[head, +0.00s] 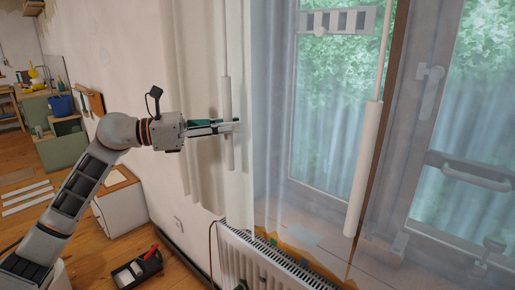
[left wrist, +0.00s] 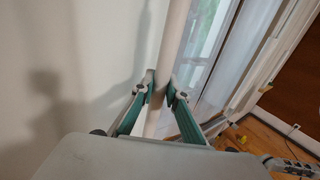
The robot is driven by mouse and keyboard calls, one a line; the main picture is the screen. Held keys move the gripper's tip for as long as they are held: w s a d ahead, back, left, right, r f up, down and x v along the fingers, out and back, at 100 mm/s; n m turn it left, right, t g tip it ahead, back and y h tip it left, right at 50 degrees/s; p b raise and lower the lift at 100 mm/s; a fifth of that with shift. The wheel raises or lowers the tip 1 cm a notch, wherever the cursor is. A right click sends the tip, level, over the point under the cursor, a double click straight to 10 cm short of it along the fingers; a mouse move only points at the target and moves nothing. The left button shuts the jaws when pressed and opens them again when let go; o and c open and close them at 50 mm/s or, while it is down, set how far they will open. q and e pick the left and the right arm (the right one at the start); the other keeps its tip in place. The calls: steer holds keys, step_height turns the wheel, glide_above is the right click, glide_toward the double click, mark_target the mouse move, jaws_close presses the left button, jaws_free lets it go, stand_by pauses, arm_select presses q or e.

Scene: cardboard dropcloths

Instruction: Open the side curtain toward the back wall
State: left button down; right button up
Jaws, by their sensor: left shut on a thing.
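The side curtain (head: 197,70) hangs in pale folds at the left of the window. A thin white pull rod with a thicker handle (head: 226,95) hangs in front of its right edge. My left gripper (head: 236,126) is shut on this pull rod, around its thicker handle. In the left wrist view the rod (left wrist: 172,38) runs upright, slightly tilted, between the two green-padded fingers (left wrist: 161,92). A sheer curtain (head: 285,170) covers the window to the right. My right gripper is in neither view.
A second white pull rod (head: 368,155) hangs farther right. A white radiator (head: 262,262) stands below the window. A tool tray (head: 137,268) lies on the wooden floor, near a white cabinet (head: 120,205). A green cabinet (head: 62,148) stands at far left.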

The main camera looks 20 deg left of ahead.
arm_select(q)
steer(key=w+a+b, duration=0.2)
steer(key=w+a, duration=0.1)
steer(key=a, duration=0.5)
steer(key=shift+a+b, duration=0.2)
steer(key=shift+b, duration=0.1)
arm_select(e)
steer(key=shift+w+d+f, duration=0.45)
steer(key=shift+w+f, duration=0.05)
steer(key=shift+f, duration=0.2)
arm_select(q)
steer(key=c, duration=2.3)
jaws_free()
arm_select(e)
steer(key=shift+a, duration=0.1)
arm_select(q)
steer(key=v, duration=1.2)
steer(key=shift+d+f, duration=0.1)
